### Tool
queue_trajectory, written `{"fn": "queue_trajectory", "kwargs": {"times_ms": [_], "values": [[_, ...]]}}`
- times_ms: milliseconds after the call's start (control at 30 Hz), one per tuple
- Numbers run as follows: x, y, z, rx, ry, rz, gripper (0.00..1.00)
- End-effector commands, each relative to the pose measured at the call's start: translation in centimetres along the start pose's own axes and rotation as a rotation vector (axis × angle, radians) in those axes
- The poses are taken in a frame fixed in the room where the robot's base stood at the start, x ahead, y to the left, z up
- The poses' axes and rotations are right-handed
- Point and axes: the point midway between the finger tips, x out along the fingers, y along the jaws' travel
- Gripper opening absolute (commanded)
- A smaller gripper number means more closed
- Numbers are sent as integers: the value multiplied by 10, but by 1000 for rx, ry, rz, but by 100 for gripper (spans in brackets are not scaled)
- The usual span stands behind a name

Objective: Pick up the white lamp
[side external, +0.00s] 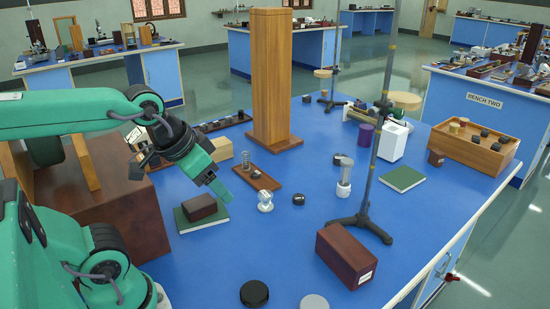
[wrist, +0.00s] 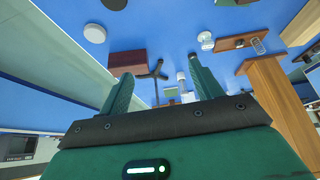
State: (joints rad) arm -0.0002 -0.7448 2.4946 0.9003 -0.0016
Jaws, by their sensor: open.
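Two pale pieces could be the white lamp, and I cannot tell which. One is a short white-and-silver piece (side external: 265,200) standing on the blue bench; it also shows in the wrist view (wrist: 207,40). The other is a taller pale cylinder with a grey top (side external: 344,180), farther right near the rod stand; in the wrist view it seems to be the small pale piece (wrist: 181,75). My gripper (side external: 222,190) is open and empty, above the bench and left of both. Its two green fingers (wrist: 160,66) are spread apart in the wrist view.
A green book with a brown block (side external: 201,207) lies below my gripper. A wooden tower (side external: 270,80) and a plank with a spring (side external: 255,176) stand behind. A rod stand (side external: 375,150) and dark red box (side external: 346,255) are to the right.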

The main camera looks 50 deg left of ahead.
Motion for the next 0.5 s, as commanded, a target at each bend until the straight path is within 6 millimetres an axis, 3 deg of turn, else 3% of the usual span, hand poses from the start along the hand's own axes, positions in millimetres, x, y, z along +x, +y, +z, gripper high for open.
{"fn": "queue_trajectory", "kwargs": {"times_ms": [267, 500], "values": [[-2, -1, -30, -30, -12, -2, 65], [1, -4, -82, -85, -32, -7, 65]]}}
